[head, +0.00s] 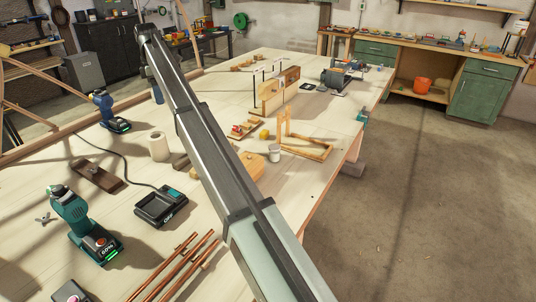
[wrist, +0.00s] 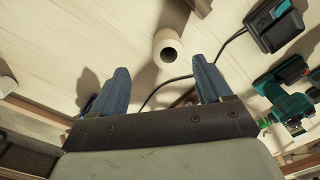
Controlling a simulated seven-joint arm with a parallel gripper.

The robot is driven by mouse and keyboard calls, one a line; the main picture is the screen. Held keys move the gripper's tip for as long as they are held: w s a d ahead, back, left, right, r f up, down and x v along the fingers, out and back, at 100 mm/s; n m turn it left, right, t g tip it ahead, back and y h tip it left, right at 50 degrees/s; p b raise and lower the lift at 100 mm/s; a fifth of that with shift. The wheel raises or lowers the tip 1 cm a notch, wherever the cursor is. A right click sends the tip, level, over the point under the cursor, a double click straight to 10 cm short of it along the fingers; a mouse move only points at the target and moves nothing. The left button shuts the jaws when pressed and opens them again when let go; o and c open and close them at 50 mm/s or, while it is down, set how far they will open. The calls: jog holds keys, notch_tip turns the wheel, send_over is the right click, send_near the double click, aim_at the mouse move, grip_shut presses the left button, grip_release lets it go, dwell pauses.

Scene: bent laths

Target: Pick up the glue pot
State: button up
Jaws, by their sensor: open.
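A black charger (head: 161,206) with a cord, a teal drill (head: 80,225), a blue drill (head: 110,112) and copper rods (head: 180,265) lie on the left part.

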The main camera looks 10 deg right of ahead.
jog(key=d+f+m, duration=0.2)
jog(key=d, duration=1.5)
jog(key=m, duration=0.1)
send_over(274, 146)
notch_tip(274, 146, down, 8)
jog(key=f, duration=0.7)
jog(key=shift+s+a+f, duration=0.1)
jog(key=shift+a, duration=0.2)
jog(key=shift+s+d+f, duration=0.1)
jog(key=shift+d+f, duration=0.1)
jog(key=shift+f, duration=1.15)
jog(key=shift+d+f, duration=0.15)
jog(key=shift+f, duration=1.15)
jog(key=c, duration=1.1)
